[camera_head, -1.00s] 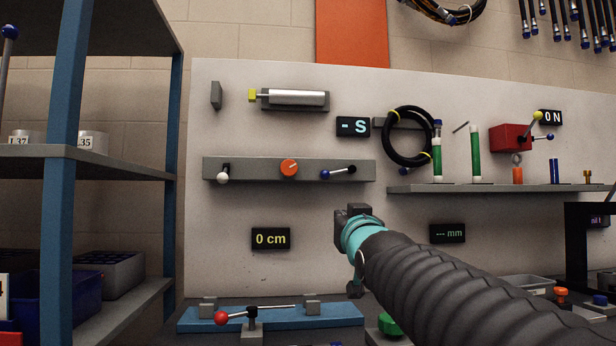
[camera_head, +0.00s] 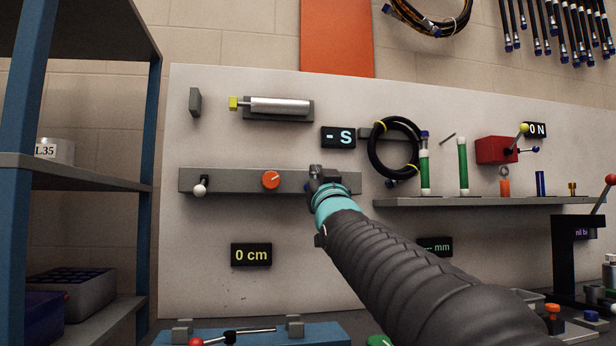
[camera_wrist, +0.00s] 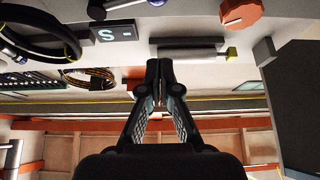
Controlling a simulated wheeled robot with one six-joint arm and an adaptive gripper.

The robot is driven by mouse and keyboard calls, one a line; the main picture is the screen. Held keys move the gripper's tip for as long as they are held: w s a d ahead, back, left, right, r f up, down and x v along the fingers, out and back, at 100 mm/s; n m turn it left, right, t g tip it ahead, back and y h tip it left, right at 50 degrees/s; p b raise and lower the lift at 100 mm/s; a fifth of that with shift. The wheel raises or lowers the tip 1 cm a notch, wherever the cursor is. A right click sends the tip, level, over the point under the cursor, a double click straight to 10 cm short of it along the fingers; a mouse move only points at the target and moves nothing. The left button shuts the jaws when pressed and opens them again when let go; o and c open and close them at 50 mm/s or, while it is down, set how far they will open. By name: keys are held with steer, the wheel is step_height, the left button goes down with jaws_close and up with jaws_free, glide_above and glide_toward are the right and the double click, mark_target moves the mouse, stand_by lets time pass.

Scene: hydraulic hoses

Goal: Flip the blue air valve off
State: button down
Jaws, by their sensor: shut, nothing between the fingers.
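My gripper (camera_head: 316,173) is in front of the right end of the grey wall bar (camera_head: 224,181) and looks shut and empty.
An orange dial (camera_head: 271,180) and a white-knobbed lever (camera_head: 201,189) sit left on the same bar. Above are a silver cylinder (camera_head: 280,106) and the "- S" display (camera_head: 338,138). A black hose loop (camera_head: 373,155) hangs to the right, above a shelf (camera_head: 450,201).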

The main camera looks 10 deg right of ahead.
mark_target(308, 173)
steer(key=shift+w+f+p, duration=0.15)
steer(key=shift+w+p, duration=0.25)
steer(key=shift+w, duration=1.25)
steer(key=shift+w+f+p, duration=0.1)
steer(key=shift+w+p, duration=0.25)
steer(key=shift+w, duration=1.3)
